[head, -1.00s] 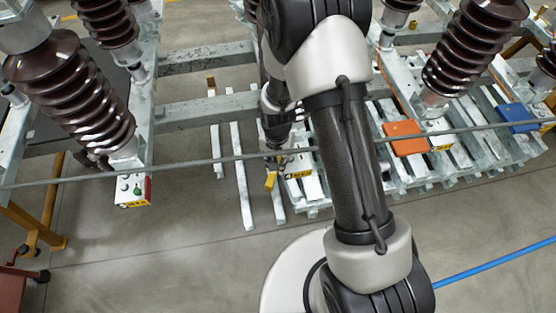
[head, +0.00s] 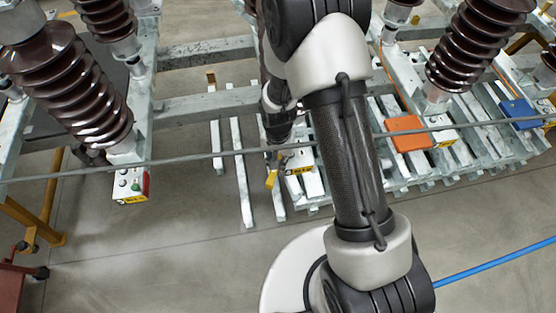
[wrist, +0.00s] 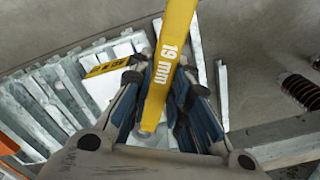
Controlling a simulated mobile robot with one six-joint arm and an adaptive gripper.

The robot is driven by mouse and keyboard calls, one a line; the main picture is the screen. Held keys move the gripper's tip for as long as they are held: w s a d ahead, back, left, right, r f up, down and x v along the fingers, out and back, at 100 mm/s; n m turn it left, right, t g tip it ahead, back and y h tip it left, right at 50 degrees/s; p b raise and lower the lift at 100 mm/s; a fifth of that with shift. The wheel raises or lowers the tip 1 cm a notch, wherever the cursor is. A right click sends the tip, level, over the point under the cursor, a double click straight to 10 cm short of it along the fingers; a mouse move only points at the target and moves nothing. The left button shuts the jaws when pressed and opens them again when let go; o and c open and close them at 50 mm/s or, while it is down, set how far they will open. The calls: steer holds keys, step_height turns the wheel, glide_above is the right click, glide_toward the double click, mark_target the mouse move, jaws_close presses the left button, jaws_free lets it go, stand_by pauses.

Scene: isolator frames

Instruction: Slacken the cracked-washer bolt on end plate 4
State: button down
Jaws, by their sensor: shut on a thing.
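In the head view, the wrench (head: 271,178) hangs at the gripper (head: 278,152), just left of a pale end plate (head: 297,160) with a yellow label. That plate (wrist: 112,82) also shows left of the wrench in the wrist view. The label's text is too small to read. The cracked-washer bolt cannot be made out. I cannot tell whether the wrench touches a bolt.
A grey cable (head: 200,160) crosses the head view in front of the frames. Brown ribbed insulators (head: 75,85) stand on both sides. An orange plate (head: 408,133) and a blue plate (head: 521,114) lie on the right frame. The front floor is mostly clear.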

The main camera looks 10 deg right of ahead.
steer(key=shift+f+b, duration=0.95)
steer(key=shift+f, duration=0.2)
stand_by(0.5)
steer(key=d+n, duration=0.1)
steer(key=s+d+n, duration=0.1)
steer(key=n, duration=0.1)
steer(key=shift+d, duration=0.35)
steer(key=shift+s+d+n, duration=0.2)
steer(key=shift+d+n, duration=0.9)
steer(key=shift+n, duration=0.1)
steer(key=d+n, duration=0.3)
steer(key=shift+w+b, duration=0.15)
steer(key=shift+b, duration=0.25)
steer(key=d+n, duration=0.1)
steer(key=n, duration=0.1)
steer(key=w+d+n, duration=0.1)
steer(key=d, duration=0.1)
steer(key=shift+w+n, duration=0.1)
steer(key=shift+n, duration=0.3)
steer(key=shift+r, duration=0.1)
